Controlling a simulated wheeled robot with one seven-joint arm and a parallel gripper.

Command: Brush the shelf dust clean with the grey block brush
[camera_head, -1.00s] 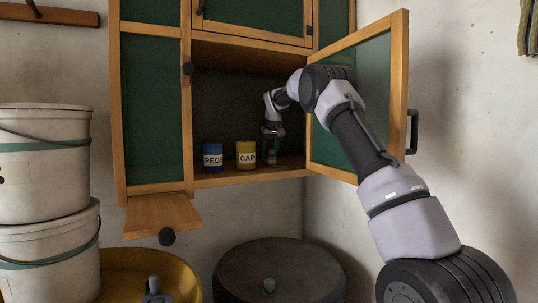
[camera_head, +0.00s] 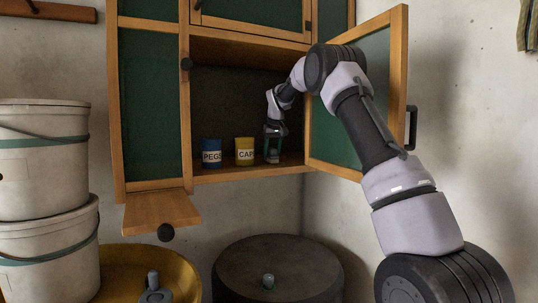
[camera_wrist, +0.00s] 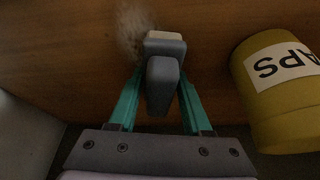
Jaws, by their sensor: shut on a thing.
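My gripper (camera_head: 273,140) reaches into the open cabinet and points down at the shelf (camera_head: 225,176), just right of the yellow can. In the wrist view, the green fingers of my gripper (camera_wrist: 157,95) are shut on the grey block brush (camera_wrist: 163,82). The brush has a grey handle and block with a pale edge at its far side. A pale, speckled dust patch (camera_wrist: 132,25) lies on the brown wooden shelf (camera_wrist: 60,55), beside and beyond the brush's far left edge. Part of the patch may be hidden by the brush. I cannot tell whether the bristles touch the shelf.
A yellow can (camera_head: 245,152) labelled CAPS stands close left of my gripper, with a blue PEGS can (camera_head: 211,153) farther left. The open cabinet door (camera_head: 398,95) is beside my arm on the right. A wooden flap (camera_head: 160,210) juts out below the cabinet.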

